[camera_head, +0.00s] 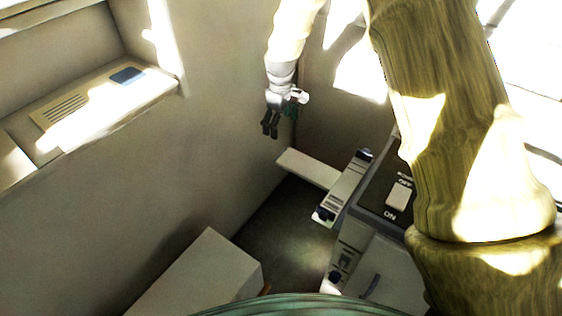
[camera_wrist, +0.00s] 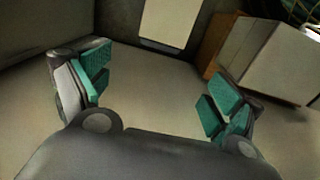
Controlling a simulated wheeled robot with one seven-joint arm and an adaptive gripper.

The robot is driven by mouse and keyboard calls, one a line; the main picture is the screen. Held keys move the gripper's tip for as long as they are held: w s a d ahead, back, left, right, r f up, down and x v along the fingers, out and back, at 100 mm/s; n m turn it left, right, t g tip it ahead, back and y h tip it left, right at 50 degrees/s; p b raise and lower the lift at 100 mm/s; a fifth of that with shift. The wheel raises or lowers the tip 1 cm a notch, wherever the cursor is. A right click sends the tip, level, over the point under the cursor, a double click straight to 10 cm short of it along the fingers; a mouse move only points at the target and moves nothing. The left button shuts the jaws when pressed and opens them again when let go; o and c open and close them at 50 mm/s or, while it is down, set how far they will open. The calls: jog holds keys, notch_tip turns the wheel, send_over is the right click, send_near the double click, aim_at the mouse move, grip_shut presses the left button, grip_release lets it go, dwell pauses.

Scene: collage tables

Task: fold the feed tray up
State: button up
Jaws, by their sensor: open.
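A pale flat panel, which looks like the feed tray (camera_head: 308,167), sticks out level to the left from a grey machine (camera_head: 385,265) in the head view. A pale panel at the top of the wrist view (camera_wrist: 170,20) may be the same tray, but I cannot be sure. My gripper (camera_head: 270,129) hangs with its fingers pointing down, above and to the left of the tray in the head view, apart from it. In the wrist view my gripper (camera_wrist: 157,88) is open, its teal pads wide apart with nothing between them.
The machine has a dark top panel with a white ON/OFF switch (camera_head: 398,195). A pale box (camera_head: 205,272) stands at the lower left; a box with a brown side also shows in the wrist view (camera_wrist: 265,58). A ledge with a vented panel (camera_head: 105,100) is at upper left.

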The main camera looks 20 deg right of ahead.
aim_at(281, 153)
notch_tip(281, 153, down, 13)
jog(key=shift+r+b, duration=0.15)
jog(key=shift+b, duration=0.15)
dwell(0.5)
